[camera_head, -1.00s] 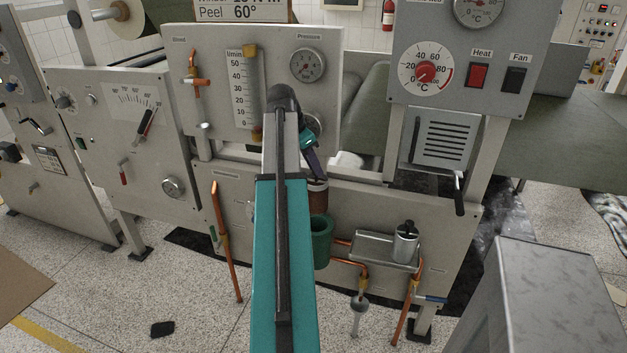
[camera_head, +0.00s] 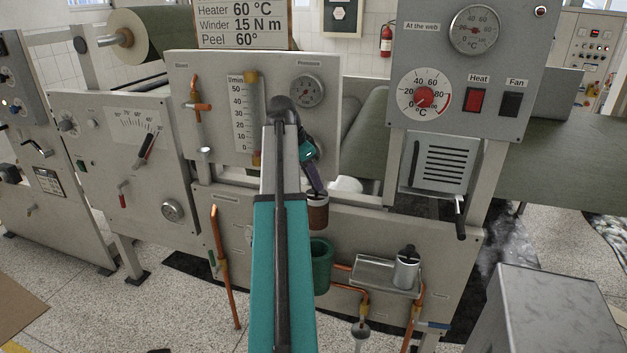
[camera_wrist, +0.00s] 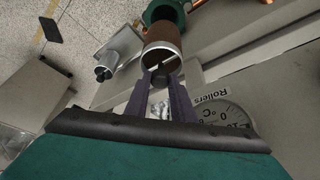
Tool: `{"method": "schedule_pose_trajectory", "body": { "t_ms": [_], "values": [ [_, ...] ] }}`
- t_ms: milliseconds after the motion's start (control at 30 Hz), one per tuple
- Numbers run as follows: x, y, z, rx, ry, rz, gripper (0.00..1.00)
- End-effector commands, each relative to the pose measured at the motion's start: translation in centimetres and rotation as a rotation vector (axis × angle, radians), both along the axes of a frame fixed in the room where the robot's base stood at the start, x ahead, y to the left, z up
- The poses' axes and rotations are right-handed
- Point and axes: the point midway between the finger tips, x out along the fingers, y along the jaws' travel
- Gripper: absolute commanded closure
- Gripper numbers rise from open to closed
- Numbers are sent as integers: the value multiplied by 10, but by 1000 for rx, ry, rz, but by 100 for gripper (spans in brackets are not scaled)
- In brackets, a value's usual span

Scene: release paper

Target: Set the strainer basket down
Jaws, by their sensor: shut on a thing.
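The strainer basket (camera_head: 318,213) is a brown cylinder with a pale rim. My gripper (camera_head: 316,190) is shut on its top and holds it upright just above the green cup-shaped housing (camera_head: 321,268) on the front panel. In the wrist view my gripper's dark purple fingers (camera_wrist: 161,84) meet at a crossbar or handle inside the rim of the basket (camera_wrist: 163,42). The green housing (camera_wrist: 165,10) shows beyond the basket. A small gap separates basket and housing in the head view. The inside bottom of the housing is hidden.
Right of the housing a metal tray (camera_head: 365,277) is fixed to the panel and bears a silver canister (camera_head: 406,268) with a black knob. Copper pipes (camera_head: 367,294) run below. A grey cabinet (camera_head: 540,310) stands at the lower right.

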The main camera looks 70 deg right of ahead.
Motion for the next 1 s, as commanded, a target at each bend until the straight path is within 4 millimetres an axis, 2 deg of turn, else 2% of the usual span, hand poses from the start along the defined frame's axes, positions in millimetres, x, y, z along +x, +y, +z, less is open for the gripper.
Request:
{"method": "schedule_pose_trajectory", "body": {
  "t_ms": [167,367,667,1000],
  "values": [
    [5,2,0,0,0,13,100],
    [34,15,-3,0,0,94,100],
    [120,61,-10,-1,-1,355,100],
    [218,134,-18,0,0,685,100]
  ]
}}
